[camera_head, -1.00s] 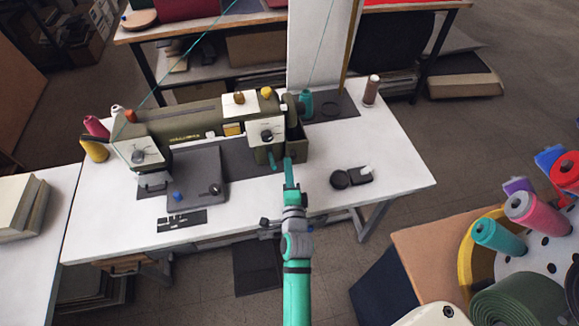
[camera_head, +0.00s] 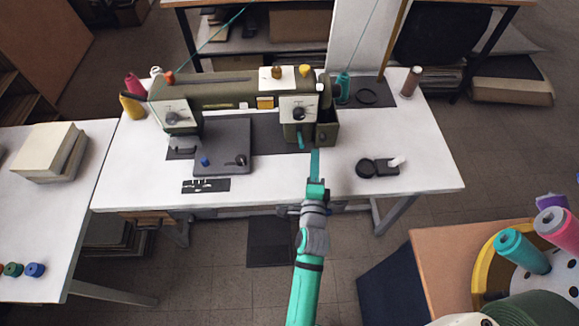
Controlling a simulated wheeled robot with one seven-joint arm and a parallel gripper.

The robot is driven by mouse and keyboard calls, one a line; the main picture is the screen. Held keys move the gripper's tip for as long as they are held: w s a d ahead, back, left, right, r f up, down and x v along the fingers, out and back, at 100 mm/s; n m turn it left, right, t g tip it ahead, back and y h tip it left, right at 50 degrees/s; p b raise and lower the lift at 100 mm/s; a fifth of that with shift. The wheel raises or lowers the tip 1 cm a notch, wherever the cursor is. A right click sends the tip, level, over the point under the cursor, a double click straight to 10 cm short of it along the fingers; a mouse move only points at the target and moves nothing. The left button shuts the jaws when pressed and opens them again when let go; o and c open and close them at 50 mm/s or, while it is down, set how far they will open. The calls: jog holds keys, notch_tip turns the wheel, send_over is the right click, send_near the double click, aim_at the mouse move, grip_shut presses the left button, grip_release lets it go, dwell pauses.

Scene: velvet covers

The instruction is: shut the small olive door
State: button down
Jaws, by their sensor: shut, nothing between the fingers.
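The olive sewing machine (camera_head: 235,92) stands on the white table. The small olive door (camera_head: 327,126) is at the right end of the machine, beside the white dial plate. It appears to stand open, swung out to the right, with a dark hollow next to it. A teal piece (camera_head: 302,138) shows low on the machine's end, left of the door. My gripper (camera_head: 316,153) is teal and shut, with nothing in it. Its tips are just below the door in the picture, in front of it. I cannot tell whether they touch it.
A black round item with a small box (camera_head: 377,167) lies right of my gripper on the table (camera_head: 430,178). A teal spool (camera_head: 343,86) and a brown spool (camera_head: 411,82) stand behind. The table between door and front edge is mostly clear.

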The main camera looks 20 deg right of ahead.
jog(key=shift+w+a+r, duration=0.1)
jog(key=shift+w+a, duration=0.05)
jog(key=shift+a, duration=2.2)
jog(key=shift+w+a, duration=0.1)
jog(key=shift+a, duration=2.25)
jog(key=s+a+f+n+y, duration=0.2)
jog(key=s+a+f+n, duration=0.2)
jog(key=s+a+n, duration=0.7)
jog(key=s+a+r+n+y, duration=0.1)
jog(key=s+r+n+y, duration=0.1)
jog(key=s+n, duration=0.4)
jog(key=s+a+r+n+g+y, duration=0.1)
jog(key=s+n, duration=0.4)
jog(key=s, duration=1.1)
jog(key=shift+s+a+r+n+y, duration=0.35)
jog(key=shift+a+r+y, duration=0.25)
jog(key=shift+r+y, duration=0.3)
jog(key=shift+f, duration=0.1)
